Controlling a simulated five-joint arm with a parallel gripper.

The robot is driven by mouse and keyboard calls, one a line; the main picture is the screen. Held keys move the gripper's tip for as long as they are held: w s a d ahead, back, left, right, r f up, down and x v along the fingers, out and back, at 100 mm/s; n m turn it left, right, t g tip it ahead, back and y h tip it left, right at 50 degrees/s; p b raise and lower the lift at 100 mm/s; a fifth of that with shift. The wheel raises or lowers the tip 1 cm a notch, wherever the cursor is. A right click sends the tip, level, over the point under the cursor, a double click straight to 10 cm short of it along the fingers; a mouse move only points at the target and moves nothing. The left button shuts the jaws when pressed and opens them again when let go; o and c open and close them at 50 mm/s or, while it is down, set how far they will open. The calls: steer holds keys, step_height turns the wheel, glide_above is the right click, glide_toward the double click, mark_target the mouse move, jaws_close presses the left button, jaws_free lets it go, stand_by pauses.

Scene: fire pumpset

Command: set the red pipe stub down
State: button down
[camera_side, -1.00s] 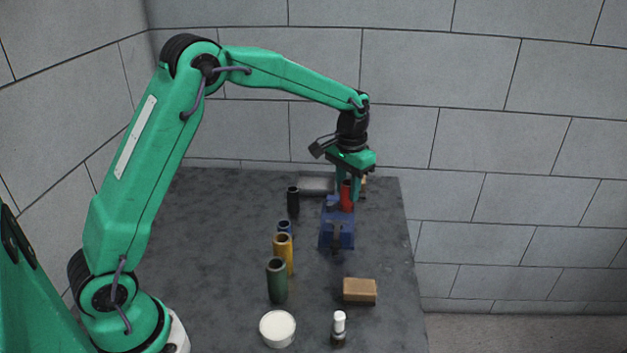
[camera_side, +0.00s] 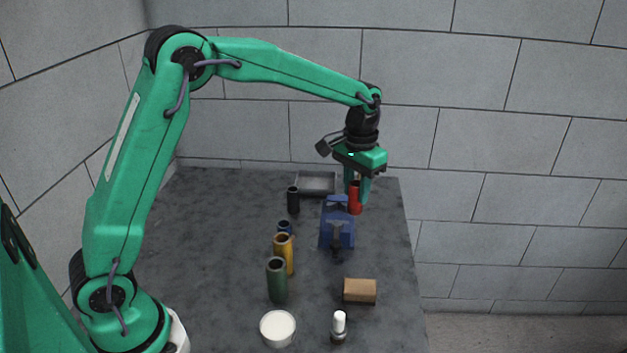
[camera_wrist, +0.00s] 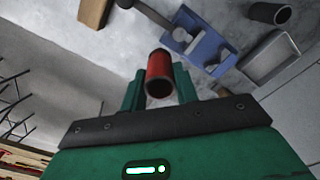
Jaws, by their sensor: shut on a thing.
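The red pipe stub (camera_side: 355,198) stands upright between the fingers of my gripper (camera_side: 359,192), at the far right part of the table. In the wrist view the red pipe stub (camera_wrist: 160,72) shows its open end, with a green finger of my gripper (camera_wrist: 160,88) on each side. The gripper is shut on it. The stub is just behind and to the right of the blue vise (camera_side: 337,232) in the side view. I cannot tell whether its lower end touches the table.
A grey tray (camera_side: 316,182) lies behind the vise. Black (camera_side: 293,200), blue (camera_side: 285,228), yellow (camera_side: 283,252) and green (camera_side: 277,280) pipes stand to the left. A brown block (camera_side: 360,290), white-capped bottle (camera_side: 339,325) and white round tub (camera_side: 278,328) are nearer. The table's right edge is close.

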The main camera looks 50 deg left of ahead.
steer(key=w+a+f, duration=0.2)
steer(key=a, duration=0.7)
steer(key=w+a+f, duration=0.2)
steer(key=a+f, duration=0.1)
steer(key=a, duration=0.6)
steer(key=w+a+f, duration=0.2)
steer(key=a, duration=0.7)
steer(key=shift+w+f, duration=0.25)
steer(key=shift+w, duration=0.05)
steer(key=shift+f, duration=2)
steer(key=shift+f, duration=0.1)
steer(key=c, duration=1.1)
jaws_free()
steer(key=shift+d, duration=0.1)
